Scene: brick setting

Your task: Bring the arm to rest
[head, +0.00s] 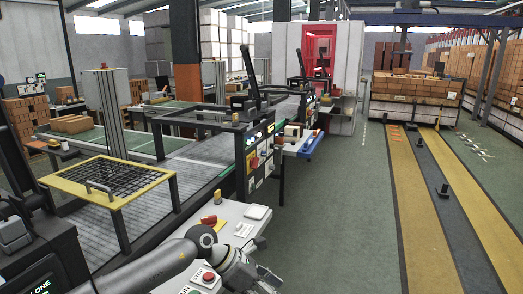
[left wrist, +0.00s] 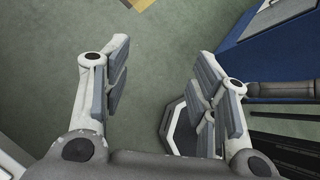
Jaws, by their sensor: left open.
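My left arm comes in from the bottom left of the head view. Its gripper (head: 262,279) is at the bottom edge, partly cut off, beside the white control table (head: 228,222). In the left wrist view the left gripper (left wrist: 162,80) is open, its two fingers wide apart. Nothing is between the fingers; the green floor (left wrist: 150,65) shows behind them. My right gripper is in neither view.
A conveyor (head: 200,160) with a yellow-framed grid (head: 105,180) stands left. Brick stacks (head: 417,86) stand at the back.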

